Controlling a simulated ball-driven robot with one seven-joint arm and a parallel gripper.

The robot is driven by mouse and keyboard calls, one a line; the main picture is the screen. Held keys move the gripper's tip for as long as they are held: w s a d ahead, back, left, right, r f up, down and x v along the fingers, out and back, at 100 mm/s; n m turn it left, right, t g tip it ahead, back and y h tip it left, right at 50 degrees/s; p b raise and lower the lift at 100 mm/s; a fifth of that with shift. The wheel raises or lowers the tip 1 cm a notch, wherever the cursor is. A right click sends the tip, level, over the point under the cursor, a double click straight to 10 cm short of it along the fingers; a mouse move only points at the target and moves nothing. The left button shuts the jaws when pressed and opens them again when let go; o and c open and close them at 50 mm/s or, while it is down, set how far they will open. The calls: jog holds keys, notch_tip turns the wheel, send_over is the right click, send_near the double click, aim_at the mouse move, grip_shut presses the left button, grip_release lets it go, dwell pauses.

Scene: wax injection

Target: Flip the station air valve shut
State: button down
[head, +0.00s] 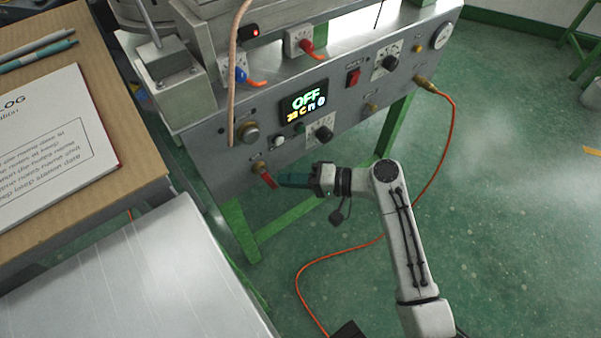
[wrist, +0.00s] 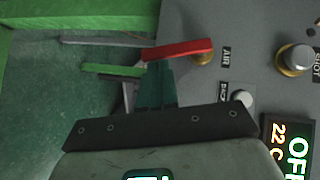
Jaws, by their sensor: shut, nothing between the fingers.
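The air valve is a red lever (head: 266,178) on a brass fitting (head: 258,167), low on the front of the grey station panel. In the head view the lever slants down and to the right from the fitting. In the wrist view the red lever (wrist: 178,49) reaches left from the brass fitting (wrist: 203,56), beside the AIR label (wrist: 226,56). My gripper (head: 282,179) has dark green fingers and is shut and empty. Its tips are right beside the lever. In the wrist view the fingertips (wrist: 158,66) meet the lever's edge; I cannot tell whether they touch.
The panel (head: 205,160) carries a display reading OFF (head: 305,101), black knobs and a red switch (head: 353,78). An orange hose (head: 447,135) runs from the panel to the floor. A green leg (head: 240,230) stands below. A desk with a log sheet (head: 50,140) is at left.

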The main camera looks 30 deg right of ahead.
jog(key=shift+a, duration=0.1)
jog(key=shift+s+a+f+m+y, duration=0.15)
jog(key=shift+a+f+m+y, duration=0.2)
jog(key=shift+a+f, duration=0.35)
jog(key=shift+d, duration=0.15)
